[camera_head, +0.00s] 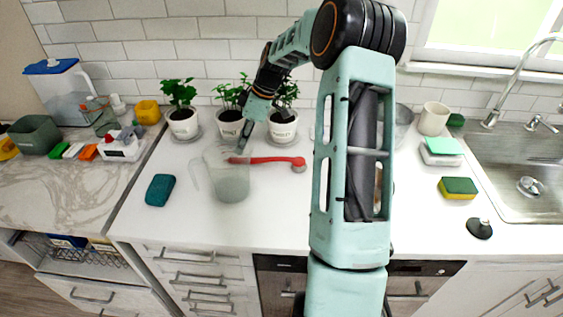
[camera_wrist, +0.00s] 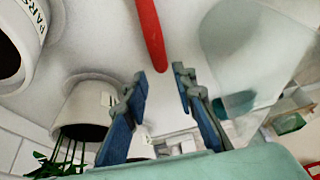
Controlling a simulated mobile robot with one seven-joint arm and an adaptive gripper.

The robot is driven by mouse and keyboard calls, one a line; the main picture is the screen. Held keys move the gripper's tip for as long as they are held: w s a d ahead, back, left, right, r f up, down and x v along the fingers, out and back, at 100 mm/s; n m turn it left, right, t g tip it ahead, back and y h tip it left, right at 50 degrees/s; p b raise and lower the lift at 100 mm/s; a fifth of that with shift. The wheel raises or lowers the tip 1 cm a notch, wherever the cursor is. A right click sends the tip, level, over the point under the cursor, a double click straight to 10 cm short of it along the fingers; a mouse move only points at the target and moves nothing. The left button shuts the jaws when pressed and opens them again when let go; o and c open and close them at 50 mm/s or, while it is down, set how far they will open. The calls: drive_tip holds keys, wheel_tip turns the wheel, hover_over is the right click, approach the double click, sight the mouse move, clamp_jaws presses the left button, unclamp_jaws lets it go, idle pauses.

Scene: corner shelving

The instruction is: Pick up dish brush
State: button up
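The dish brush (camera_head: 270,160) has a long red handle and a round head at its right end. It lies on the white counter, and its handle's left end overlaps the clear pitcher in the head view. In the wrist view its red handle (camera_wrist: 150,32) points down toward the gap between my fingers. My gripper (camera_head: 243,142) is at the handle's left end, in front of the potted plants. In the wrist view my gripper (camera_wrist: 160,82) is open, with its blue-grey fingers apart and nothing between the tips. The brush head is outside the wrist view.
A clear pitcher (camera_head: 231,185) stands close to my gripper and fills the right of the wrist view (camera_wrist: 250,50). Potted plants, including one pot (camera_head: 230,129), line the wall behind. A teal sponge (camera_head: 160,190) lies to the left. The front counter is clear.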

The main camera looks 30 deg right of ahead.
drive_tip(key=x, duration=0.2)
drive_tip(key=p+x, duration=0.1)
drive_tip(key=x, duration=0.2)
drive_tip(key=shift+s+d+f, duration=0.15)
drive_tip(key=shift+s+d, duration=0.05)
drive_tip(key=shift+c, duration=0.4)
clamp_jaws()
